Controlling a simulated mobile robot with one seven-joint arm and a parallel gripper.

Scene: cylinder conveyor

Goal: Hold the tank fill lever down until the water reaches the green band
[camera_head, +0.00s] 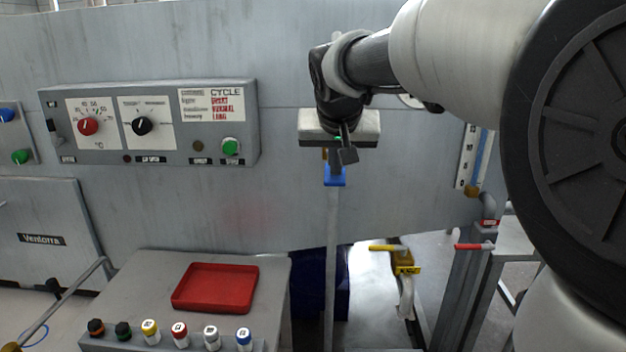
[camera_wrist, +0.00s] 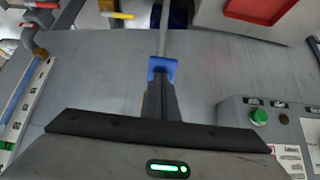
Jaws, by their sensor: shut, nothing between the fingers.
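My gripper (camera_head: 335,176) points down in front of the grey machine wall, its fingers shut; in the wrist view (camera_wrist: 163,78) they lie mid-picture. A blue piece sits at the fingertips, above a thin grey upright bar (camera_head: 331,250); I cannot tell whether it belongs to the bar. A level gauge (camera_head: 472,160) with a blue column stands at the right, its top hidden by my arm. In the wrist view the gauge (camera_wrist: 28,105) shows a green mark (camera_wrist: 7,145) near the blue column's end. No lever is clearly labelled; a yellow handle (camera_head: 384,248) and a red handle (camera_head: 470,246) are below, apart from my gripper.
A control panel (camera_head: 155,122) with red and black knobs and a green button is on the wall at left. My arm covers the right side.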

